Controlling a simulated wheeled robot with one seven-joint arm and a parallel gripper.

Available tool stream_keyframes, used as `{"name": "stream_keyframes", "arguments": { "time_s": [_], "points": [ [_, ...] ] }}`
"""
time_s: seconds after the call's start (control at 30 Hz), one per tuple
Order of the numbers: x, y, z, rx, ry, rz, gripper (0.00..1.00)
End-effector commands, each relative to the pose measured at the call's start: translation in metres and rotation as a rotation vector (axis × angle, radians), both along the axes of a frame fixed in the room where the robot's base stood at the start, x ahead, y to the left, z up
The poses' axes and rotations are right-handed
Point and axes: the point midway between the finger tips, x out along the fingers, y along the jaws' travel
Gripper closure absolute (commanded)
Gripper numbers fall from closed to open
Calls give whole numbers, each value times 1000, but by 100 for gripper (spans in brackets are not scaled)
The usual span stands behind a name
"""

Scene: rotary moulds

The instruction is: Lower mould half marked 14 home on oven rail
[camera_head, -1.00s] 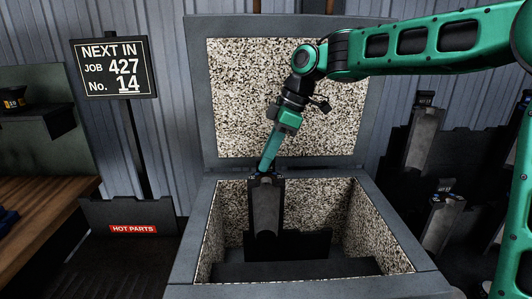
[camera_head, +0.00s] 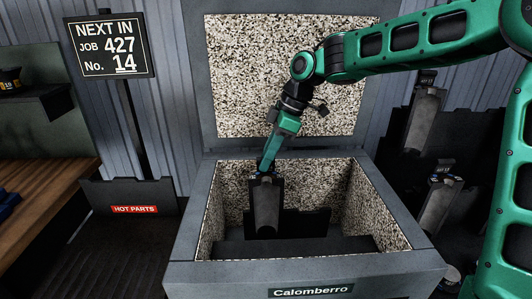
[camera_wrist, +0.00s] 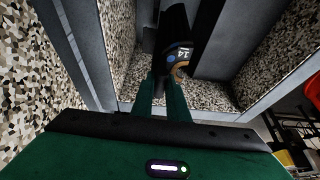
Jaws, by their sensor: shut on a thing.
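The mould half (camera_head: 266,203) is a dark grey upright slab with a curved face, inside the open oven (camera_head: 192,235). In the wrist view a label on the mould half (camera_wrist: 184,54) reads 14. My gripper (camera_head: 265,172) is shut on its top end, with the green fingers on either side in the wrist view (camera_wrist: 164,92). The dark notched oven rail (camera_head: 305,222) stands across the oven, behind or around the mould half's lower part. I cannot tell whether the mould half's foot touches the rail or the oven floor.
The oven's speckled lid (camera_head: 285,75) stands open behind. A sign (camera_head: 111,46) reads job 427, No. 14. A hot parts rack (camera_head: 134,208) stands left, beside a wooden bench (camera_head: 40,195). Other mould halves (camera_head: 438,205) stand in a dark rack at right.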

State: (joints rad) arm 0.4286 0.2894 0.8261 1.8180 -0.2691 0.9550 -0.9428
Motion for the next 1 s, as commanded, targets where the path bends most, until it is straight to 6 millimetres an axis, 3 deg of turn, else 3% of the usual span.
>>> {"name": "stream_keyframes", "arguments": {
  "time_s": [1.0],
  "points": [
    [1,2,-54,4,0,4,100]
  ]
}}
